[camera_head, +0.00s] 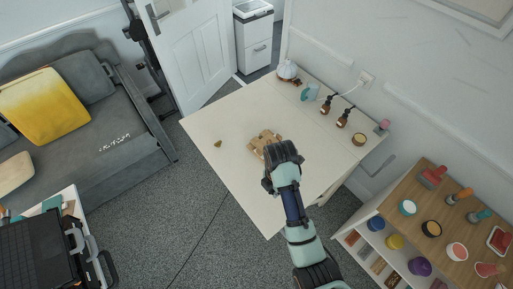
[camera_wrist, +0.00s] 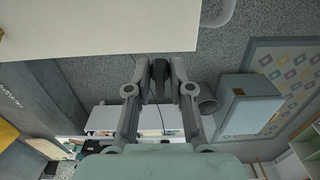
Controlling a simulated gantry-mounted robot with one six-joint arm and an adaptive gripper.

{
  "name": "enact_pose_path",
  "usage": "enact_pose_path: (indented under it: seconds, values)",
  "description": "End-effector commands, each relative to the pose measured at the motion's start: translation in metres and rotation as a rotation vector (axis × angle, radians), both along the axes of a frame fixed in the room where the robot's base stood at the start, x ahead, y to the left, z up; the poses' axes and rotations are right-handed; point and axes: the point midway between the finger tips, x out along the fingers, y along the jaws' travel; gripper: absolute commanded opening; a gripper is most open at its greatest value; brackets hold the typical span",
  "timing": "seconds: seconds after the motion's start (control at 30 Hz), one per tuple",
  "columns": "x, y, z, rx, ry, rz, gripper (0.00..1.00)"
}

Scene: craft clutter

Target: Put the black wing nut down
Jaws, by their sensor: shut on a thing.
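My gripper (camera_head: 268,184) is over the right-hand part of the pale table (camera_head: 228,170). In the wrist view its two fingers (camera_wrist: 159,70) are closed around a dark piece, the black wing nut (camera_wrist: 159,82), between the tips. The wing nut's fine shape is hard to make out there. In the head view it cannot be told apart from the dark gripper. The table edge (camera_wrist: 100,25) fills the upper left of the wrist view, with floor beyond it.
A wooden piece (camera_head: 257,144) lies just beyond my gripper, and a small brown item (camera_head: 218,143) lies left of it. Brown bottles (camera_head: 343,118) and a jar (camera_head: 359,139) line the wall side. The table's left part is mostly clear. A shelf (camera_head: 455,205) holds several pots.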

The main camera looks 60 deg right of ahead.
Motion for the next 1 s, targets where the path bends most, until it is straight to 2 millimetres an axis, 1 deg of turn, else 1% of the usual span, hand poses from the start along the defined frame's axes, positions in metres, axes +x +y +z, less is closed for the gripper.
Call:
enact_pose_path:
  seconds: [0.07,0.17,0.33,0.37,0.4,0.43,0.5,0.6,0.63,0.73,0.93,1.0]
  values:
    - [0.000,0.001,0.000,0.000,0.000,-0.002,0.00]
    - [0.000,0.001,-0.014,0.000,0.001,-0.001,0.00]
    - [0.000,0.001,-0.067,0.000,0.000,-0.001,0.00]
    - [0.000,0.001,-0.076,0.000,0.000,-0.001,0.00]
    - [-0.001,0.001,-0.079,0.002,0.002,-0.001,0.00]
    - [-0.001,0.001,-0.086,0.004,0.004,-0.001,0.00]
    - [-0.001,0.001,-0.107,0.004,0.004,0.000,0.00]
    - [-0.001,0.001,-0.135,0.003,0.002,0.000,0.00]
    - [-0.001,0.001,-0.141,0.002,0.002,0.000,0.00]
    - [0.000,0.001,-0.154,0.000,0.001,0.000,0.00]
    - [0.000,0.000,-0.162,0.000,0.000,0.000,0.00]
    - [-0.001,0.001,-0.174,0.002,0.002,0.000,0.00]
